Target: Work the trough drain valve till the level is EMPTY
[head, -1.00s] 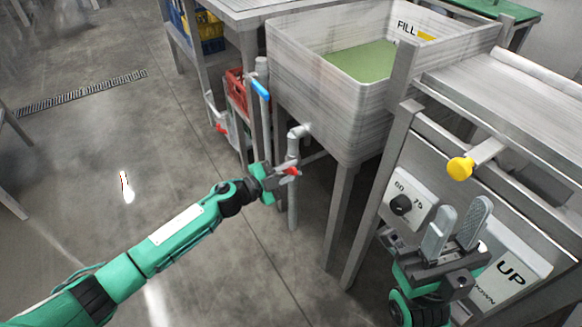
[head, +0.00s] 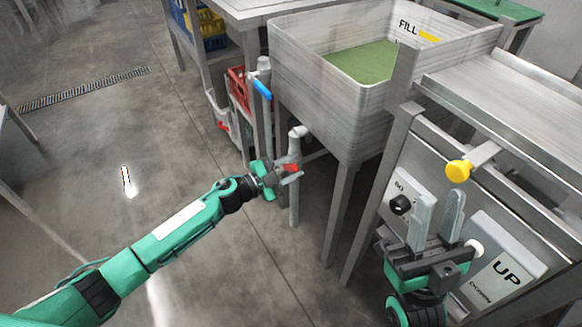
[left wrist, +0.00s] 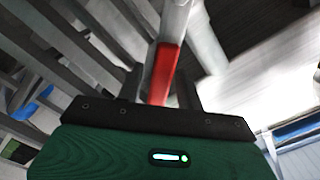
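The trough (head: 310,75) stands upper centre in the head view, with green liquid (head: 362,62) inside below its rim. A grey drain pipe (head: 294,205) runs down under its near left corner. The red valve handle (head: 291,168) is on this pipe, and shows in the left wrist view (left wrist: 165,70) between my left fingers. My left gripper (head: 284,177) appears shut on the handle, one finger against each side. My right gripper (head: 441,197) is open and empty, in front of the control panel at right. The drain outlet is hidden.
A FILL label with a yellow bar (head: 428,36) is on the trough's back wall. A blue handle (head: 262,89) is on an upright pipe at left. Open floor lies left.

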